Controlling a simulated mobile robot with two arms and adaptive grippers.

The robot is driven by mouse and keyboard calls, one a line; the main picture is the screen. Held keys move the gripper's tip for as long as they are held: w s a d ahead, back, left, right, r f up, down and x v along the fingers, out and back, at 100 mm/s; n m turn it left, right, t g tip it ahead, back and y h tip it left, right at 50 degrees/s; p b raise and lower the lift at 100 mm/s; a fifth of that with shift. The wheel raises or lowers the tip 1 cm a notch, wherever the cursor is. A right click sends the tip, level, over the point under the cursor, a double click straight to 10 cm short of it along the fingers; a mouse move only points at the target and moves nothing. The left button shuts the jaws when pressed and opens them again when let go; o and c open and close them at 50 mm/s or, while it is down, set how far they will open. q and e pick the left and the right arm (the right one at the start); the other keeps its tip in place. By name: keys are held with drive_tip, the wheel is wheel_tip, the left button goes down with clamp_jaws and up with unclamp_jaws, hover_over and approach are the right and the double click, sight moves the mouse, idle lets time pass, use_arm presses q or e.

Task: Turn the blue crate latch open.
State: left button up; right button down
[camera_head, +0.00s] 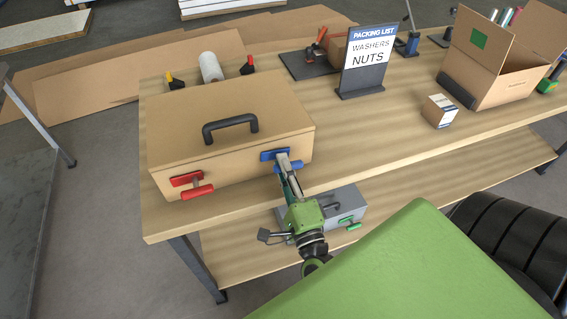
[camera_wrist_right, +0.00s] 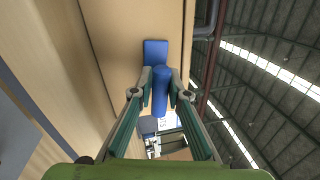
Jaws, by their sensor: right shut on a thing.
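The wooden crate (camera_head: 229,142) with a dark handle on its lid (camera_head: 230,127) stands at the left of the workbench. The blue latch (camera_head: 270,155) is on the right part of its front face. My right gripper (camera_head: 285,164) reaches up to the latch from the front. In the right wrist view my right gripper (camera_wrist_right: 161,91) has its two fingers on either side of the blue latch's knob (camera_wrist_right: 162,92), shut on it. The blue latch plate (camera_wrist_right: 154,50) shows behind the knob. The fingers partly hide the latch in the head view. My left gripper is not in view.
A red latch (camera_head: 190,185) is on the crate's front left. A grey box with a green latch (camera_head: 349,220) sits on the lower shelf. A packing list sign (camera_head: 368,62), a small box (camera_head: 439,111) and an open carton (camera_head: 491,66) stand to the right. The bench middle is clear.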

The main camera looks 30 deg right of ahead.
drive_tip(key=shift+r+n, duration=0.1)
drive_tip(key=shift+n, duration=0.6)
drive_tip(key=shift+n+y, duration=0.3)
drive_tip(key=c, duration=2)
unclamp_jaws()
drive_tip(key=v, duration=1.2)
